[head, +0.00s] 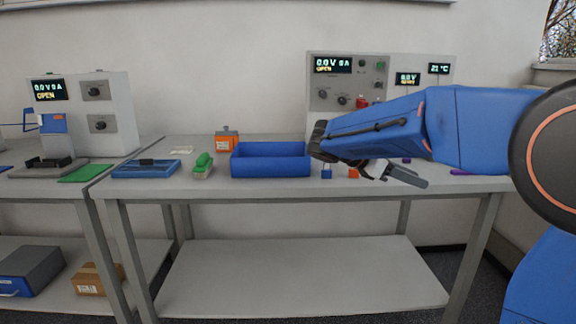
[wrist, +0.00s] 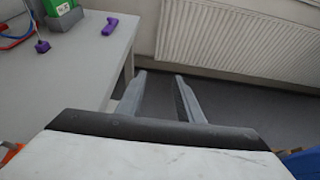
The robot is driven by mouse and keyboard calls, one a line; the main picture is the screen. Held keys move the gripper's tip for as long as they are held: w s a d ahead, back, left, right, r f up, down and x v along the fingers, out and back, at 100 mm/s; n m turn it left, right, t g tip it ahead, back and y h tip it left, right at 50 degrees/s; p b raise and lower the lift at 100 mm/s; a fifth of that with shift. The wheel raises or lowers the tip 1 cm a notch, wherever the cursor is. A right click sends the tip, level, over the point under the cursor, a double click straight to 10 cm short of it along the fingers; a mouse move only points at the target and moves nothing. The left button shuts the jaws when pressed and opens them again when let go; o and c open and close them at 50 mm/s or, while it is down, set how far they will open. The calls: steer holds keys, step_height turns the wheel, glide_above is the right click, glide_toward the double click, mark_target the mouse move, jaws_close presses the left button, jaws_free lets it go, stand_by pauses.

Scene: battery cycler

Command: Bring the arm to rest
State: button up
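My blue arm reaches in from the right in the head view, across the right part of the workbench (head: 218,190). My gripper (head: 397,178) hangs just at or above the bench's front edge, to the right of the blue bin. In the wrist view the two grey fingers of my gripper (wrist: 158,82) are spread apart with a clear gap. Nothing is between them, and the floor shows through the gap. The arm hides part of the bench and of the instrument behind it.
A blue bin (head: 270,173), a green item (head: 203,162), a blue tray (head: 146,169) and an orange box (head: 227,143) stand on the bench. A cycler unit (head: 345,72) stands behind. In the wrist view, a purple clip (wrist: 110,26) lies near the bench edge and a radiator (wrist: 235,42) lines the wall.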

steer(key=s+d+f+m+y, duration=0.2)
steer(key=s+f+m+y, duration=0.15)
steer(key=s, duration=0.45)
steer(key=s+d+f+m+y, duration=0.25)
steer(key=s+f+m, duration=0.2)
steer(key=s, duration=0.45)
steer(key=s+a+f+m+t+y, duration=0.4)
steer(key=s+a+f+m+y, duration=0.3)
steer(key=s+f+m, duration=0.3)
steer(key=s+a+f, duration=0.1)
steer(key=s, duration=0.2)
steer(key=shift+s, duration=0.25)
